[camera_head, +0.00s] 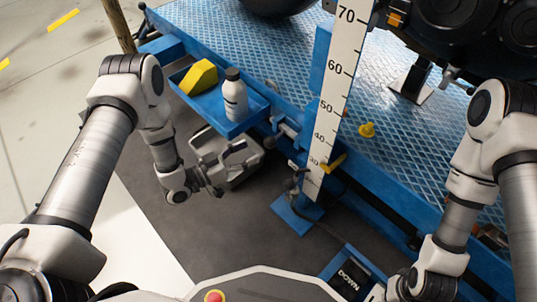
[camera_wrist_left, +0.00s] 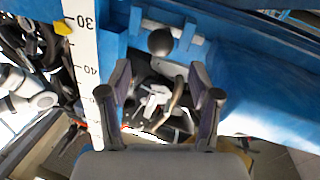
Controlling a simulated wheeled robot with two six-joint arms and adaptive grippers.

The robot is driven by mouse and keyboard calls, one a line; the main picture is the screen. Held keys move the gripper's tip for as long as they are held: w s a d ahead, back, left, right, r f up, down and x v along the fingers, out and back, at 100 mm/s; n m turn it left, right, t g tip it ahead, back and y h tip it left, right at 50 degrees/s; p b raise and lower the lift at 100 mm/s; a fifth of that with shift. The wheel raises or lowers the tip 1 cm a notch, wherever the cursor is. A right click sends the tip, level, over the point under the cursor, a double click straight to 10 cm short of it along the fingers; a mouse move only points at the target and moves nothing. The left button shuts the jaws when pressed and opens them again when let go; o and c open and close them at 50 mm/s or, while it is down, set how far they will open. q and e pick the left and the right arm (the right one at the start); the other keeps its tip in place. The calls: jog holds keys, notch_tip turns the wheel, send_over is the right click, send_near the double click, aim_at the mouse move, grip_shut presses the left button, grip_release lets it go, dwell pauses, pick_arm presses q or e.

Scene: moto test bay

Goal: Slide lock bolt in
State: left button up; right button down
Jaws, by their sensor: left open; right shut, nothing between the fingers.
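The lock bolt shows in the left wrist view as a dark round knob (camera_wrist_left: 160,42) with a pale rod between blue brackets on the blue lift. In the head view, small grey and blue fittings (camera_head: 286,130) sit on the lift's near edge, but the bolt is too small to make out clearly. My left gripper (camera_head: 232,168) is open and empty, below and left of those fittings. In the left wrist view, its two fingers (camera_wrist_left: 161,85) stand apart, with the knob beyond their tips and not between them. My right gripper (camera_head: 396,292) is shut and empty at the bottom right, partly cut off.
A blue tray (camera_head: 212,118) on the lift's side holds a white bottle (camera_head: 235,95) and a yellow object (camera_head: 199,77). A grey bin (camera_head: 235,178) stands below. A white ruler (camera_head: 336,87) rises beside the lift deck (camera_head: 270,48). A DOWN pedal (camera_head: 347,279) lies at the front.

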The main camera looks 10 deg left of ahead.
aim_at(270, 142)
pick_arm(q)
jog(key=b+x, duration=0.1)
jog(key=x, duration=0.2)
jog(key=b+x, duration=0.2)
jog(key=x, duration=0.2)
jog(key=shift+w+d+f, duration=0.15)
jog(key=shift+f, duration=0.1)
pick_arm(e)
notch_tip(270, 142, down, 4)
jog(key=shift+w+r, duration=0.1)
jog(key=shift+w, duration=0.05)
pick_arm(q)
jog(key=shift+w+d+r, duration=0.1)
jog(key=shift+d, duration=0.05)
